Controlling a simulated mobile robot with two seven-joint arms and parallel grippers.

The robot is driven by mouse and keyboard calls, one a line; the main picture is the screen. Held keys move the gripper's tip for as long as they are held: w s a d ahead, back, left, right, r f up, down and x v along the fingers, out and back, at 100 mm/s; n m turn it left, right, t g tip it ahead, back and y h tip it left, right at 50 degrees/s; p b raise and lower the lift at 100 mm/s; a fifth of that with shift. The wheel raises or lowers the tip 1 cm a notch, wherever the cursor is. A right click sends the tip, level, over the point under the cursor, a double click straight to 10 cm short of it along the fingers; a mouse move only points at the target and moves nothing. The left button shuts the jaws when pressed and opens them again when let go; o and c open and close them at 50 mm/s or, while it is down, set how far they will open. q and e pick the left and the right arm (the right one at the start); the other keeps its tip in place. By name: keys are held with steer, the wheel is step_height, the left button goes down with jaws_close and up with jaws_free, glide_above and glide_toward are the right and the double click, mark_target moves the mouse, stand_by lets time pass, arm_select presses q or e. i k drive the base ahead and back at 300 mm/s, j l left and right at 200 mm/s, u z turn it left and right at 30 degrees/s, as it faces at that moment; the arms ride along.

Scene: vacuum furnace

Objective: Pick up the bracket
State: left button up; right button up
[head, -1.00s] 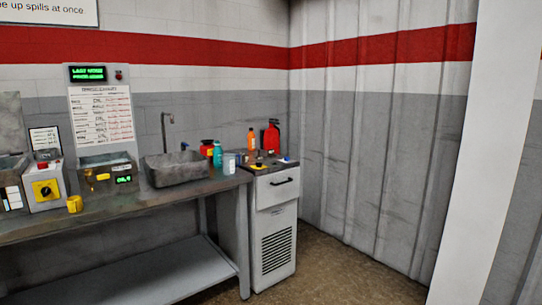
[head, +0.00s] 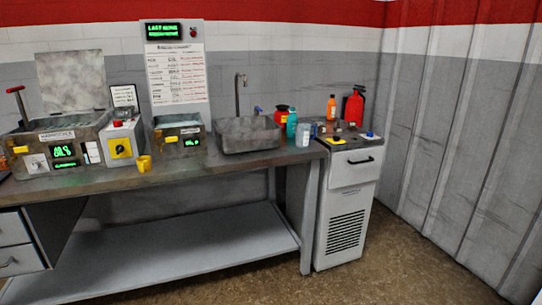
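I cannot pick out a bracket in the head view; no thing there is clearly one. The grey workbench (head: 205,180) runs along the wall and carries machines, a sink and small items. The small things on it and on the white cabinet (head: 346,210) at its right end are too small to tell apart well. Neither of my grippers is in view.
On the bench stand a metal machine with an open lid (head: 55,135), a box with a yellow dial (head: 121,148), a yellow cup (head: 144,164) and a grey sink (head: 248,136). A low shelf (head: 190,258) lies below. Floor (head: 405,260) is clear at the right.

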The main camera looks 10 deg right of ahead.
mark_target(351, 124)
steer(key=i+l+z, duration=0.6)
steer(key=i+z, duration=0.25)
steer(key=i, duration=0.35)
steer(key=i+z, duration=0.4)
steer(key=i, duration=0.2)
steer(key=i+z, duration=0.35)
steer(key=i, duration=0.5)
steer(key=i+j+z, duration=0.1)
steer(key=i+z, duration=0.3)
steer(key=i, duration=0.4)
steer(key=i+u, duration=0.45)
steer(key=i+l+u, duration=0.15)
steer(key=i+u, duration=0.25)
steer(key=i+l+u, duration=0.2)
steer(key=u, duration=0.25)
steer(key=i+u, duration=0.2)
steer(key=u, duration=0.2)
steer(key=i+l+u, duration=0.2)
steer(key=u, duration=0.25)
steer(key=i+l+u, duration=0.15)
steer(key=u, duration=0.25)
steer(key=i+l+u, duration=0.15)
steer(key=l+u, duration=0.3)
steer(key=j, duration=0.15)
